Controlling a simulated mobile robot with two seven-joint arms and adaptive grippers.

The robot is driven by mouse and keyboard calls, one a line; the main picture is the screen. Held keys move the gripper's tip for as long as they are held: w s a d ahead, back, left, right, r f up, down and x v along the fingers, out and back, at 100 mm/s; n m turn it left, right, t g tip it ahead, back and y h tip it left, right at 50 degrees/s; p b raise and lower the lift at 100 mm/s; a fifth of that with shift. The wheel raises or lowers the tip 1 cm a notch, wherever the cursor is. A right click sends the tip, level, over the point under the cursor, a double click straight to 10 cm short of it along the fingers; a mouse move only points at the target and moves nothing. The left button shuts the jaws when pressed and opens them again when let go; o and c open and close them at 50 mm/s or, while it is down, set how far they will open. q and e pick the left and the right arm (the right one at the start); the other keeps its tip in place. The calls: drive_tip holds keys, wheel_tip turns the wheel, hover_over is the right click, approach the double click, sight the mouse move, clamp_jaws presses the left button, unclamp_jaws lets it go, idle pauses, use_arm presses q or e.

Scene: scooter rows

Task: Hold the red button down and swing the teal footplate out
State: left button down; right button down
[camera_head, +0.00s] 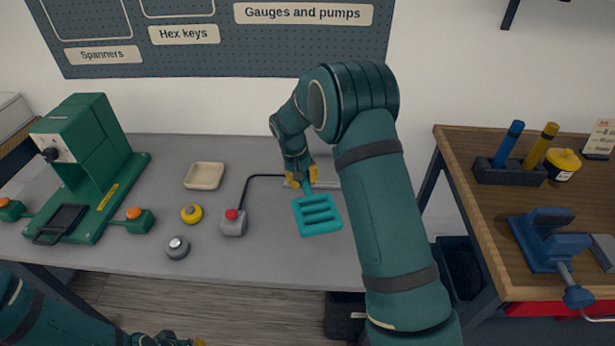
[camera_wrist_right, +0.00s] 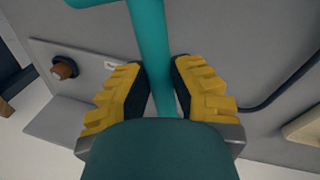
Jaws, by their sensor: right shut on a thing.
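The teal footplate (camera_head: 318,214), a slotted plate on a stem, extends over the front part of the grey bench. My right gripper (camera_head: 302,178) is shut on its stem behind the slotted part; the right wrist view shows the yellow fingers (camera_wrist_right: 160,88) on both sides of the teal stem (camera_wrist_right: 150,35). The red button (camera_head: 232,214) sits on top of a small grey box (camera_head: 234,228), left of the footplate, with nothing touching it.
A black cable (camera_head: 247,190) runs from the button box to the footplate's mount. A yellow knob (camera_head: 191,214), a grey knob (camera_head: 177,247) and a cream tray (camera_head: 205,176) are left of the box. A green machine (camera_head: 90,150) stands farther left. A wooden bench (camera_head: 480,215) is at right.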

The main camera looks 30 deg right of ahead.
drive_tip(key=shift+s+a+f, duration=0.1)
drive_tip(key=shift+a+f, duration=0.05)
idle(0.3)
drive_tip(key=c, duration=0.8)
unclamp_jaws()
wheel_tip(320, 180, up, 12)
drive_tip(key=a, duration=0.2)
drive_tip(key=shift+w+a, duration=0.15)
drive_tip(key=shift+w, duration=0.25)
